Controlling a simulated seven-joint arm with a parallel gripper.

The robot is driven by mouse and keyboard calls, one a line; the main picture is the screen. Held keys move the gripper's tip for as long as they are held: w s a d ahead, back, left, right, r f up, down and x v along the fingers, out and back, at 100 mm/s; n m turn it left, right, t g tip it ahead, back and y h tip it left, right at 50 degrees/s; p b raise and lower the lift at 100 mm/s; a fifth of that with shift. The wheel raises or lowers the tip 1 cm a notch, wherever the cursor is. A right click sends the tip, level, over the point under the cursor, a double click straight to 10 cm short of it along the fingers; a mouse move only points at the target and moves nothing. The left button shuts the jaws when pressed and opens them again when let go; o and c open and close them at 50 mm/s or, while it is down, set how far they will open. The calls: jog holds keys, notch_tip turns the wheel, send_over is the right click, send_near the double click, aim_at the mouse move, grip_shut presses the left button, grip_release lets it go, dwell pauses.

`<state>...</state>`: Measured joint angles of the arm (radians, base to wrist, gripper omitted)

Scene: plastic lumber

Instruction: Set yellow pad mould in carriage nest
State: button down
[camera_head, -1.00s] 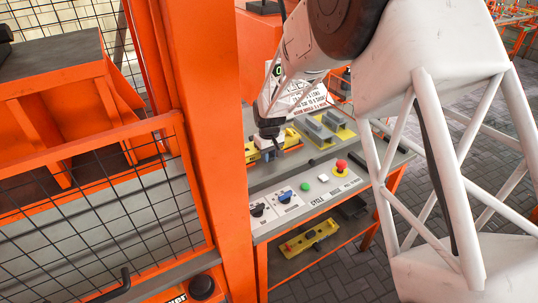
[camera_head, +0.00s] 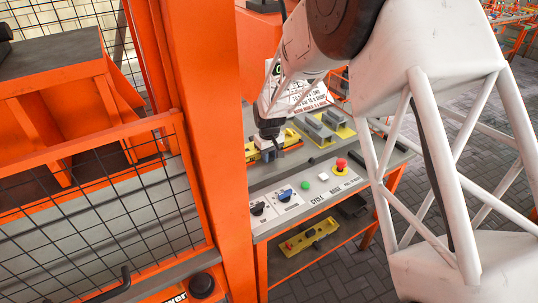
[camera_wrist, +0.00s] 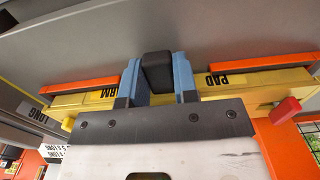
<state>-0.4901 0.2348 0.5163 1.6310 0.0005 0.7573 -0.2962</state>
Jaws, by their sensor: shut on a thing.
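The yellow pad mould (camera_wrist: 225,85) is a long bar lettered "ARM" and "PAD", with a black block at its middle and a red knob at its right end in the wrist view. My gripper (camera_wrist: 160,75) has its blue fingers shut on the black block. In the head view my gripper (camera_head: 269,150) is over the grey bench, with the yellow mould (camera_head: 252,154) partly hidden behind it. Orange strips (camera_wrist: 275,62) run along the mould's far side. I cannot tell whether the mould rests on anything or which part is the carriage nest.
Grey blocks on a yellow plate (camera_head: 346,132) stand to the right on the bench. A control panel with a red button (camera_head: 341,164) lies in front. Another yellow mould (camera_head: 310,238) is on the lower shelf. An orange post (camera_head: 205,130) and mesh guard stand left.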

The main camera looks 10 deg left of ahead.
jog(key=shift+f, duration=0.1)
dwell(0.3)
jog(key=shift+c, duration=2.1)
grip_release()
jog(key=shift+f, duration=0.1)
jog(key=shift+r, duration=3.55)
